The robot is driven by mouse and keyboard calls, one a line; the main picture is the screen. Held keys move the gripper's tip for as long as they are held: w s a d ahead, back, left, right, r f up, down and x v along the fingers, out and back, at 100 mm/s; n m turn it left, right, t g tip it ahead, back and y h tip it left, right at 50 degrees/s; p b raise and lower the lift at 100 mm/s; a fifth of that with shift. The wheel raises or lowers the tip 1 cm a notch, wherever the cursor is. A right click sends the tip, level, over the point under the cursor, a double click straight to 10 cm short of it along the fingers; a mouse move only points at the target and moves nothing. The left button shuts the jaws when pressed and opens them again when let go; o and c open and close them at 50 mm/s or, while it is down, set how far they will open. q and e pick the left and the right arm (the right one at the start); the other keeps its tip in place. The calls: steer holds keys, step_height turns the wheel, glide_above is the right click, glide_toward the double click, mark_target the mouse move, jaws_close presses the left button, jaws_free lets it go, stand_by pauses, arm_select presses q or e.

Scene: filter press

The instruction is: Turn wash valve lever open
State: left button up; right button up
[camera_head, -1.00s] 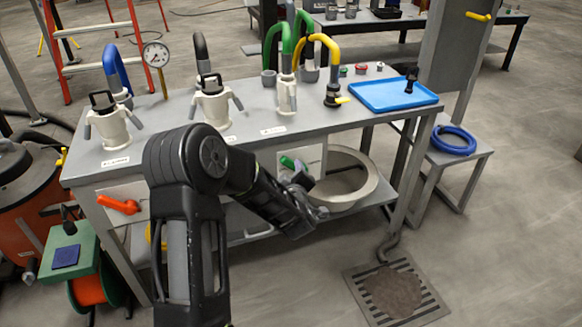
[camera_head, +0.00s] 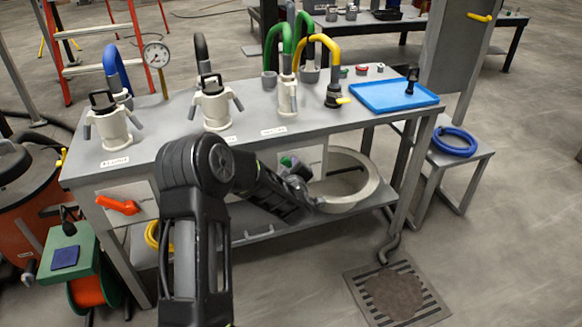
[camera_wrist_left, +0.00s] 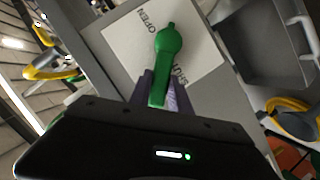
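The green lever (camera_wrist_left: 168,60) is on a white plate (camera_wrist_left: 130,42) marked OPEN and, partly covered, what seems to be SHUT. Its handle points down in the wrist view, towards my gripper. In the head view the green lever (camera_head: 288,161) shows in part on the bench's front panel, behind my wrist. My left gripper (camera_wrist_left: 164,92) has one finger on each side of the handle's end. The fingers stand apart, and I cannot tell whether they touch it. In the head view my left gripper (camera_head: 300,188) is mostly hidden by its own wrist. My right gripper is not in view.
An orange lever (camera_head: 118,205) is on the bench's left front panel. The bench (camera_head: 150,143) carries white pump-like vessels (camera_head: 108,126) and a blue tray (camera_head: 385,97). A large pale ring (camera_head: 366,192) lies on the lower shelf. A floor drain (camera_head: 420,290) is at right.

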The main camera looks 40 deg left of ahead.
arm_select(q)
jaws_close()
stand_by(0.9)
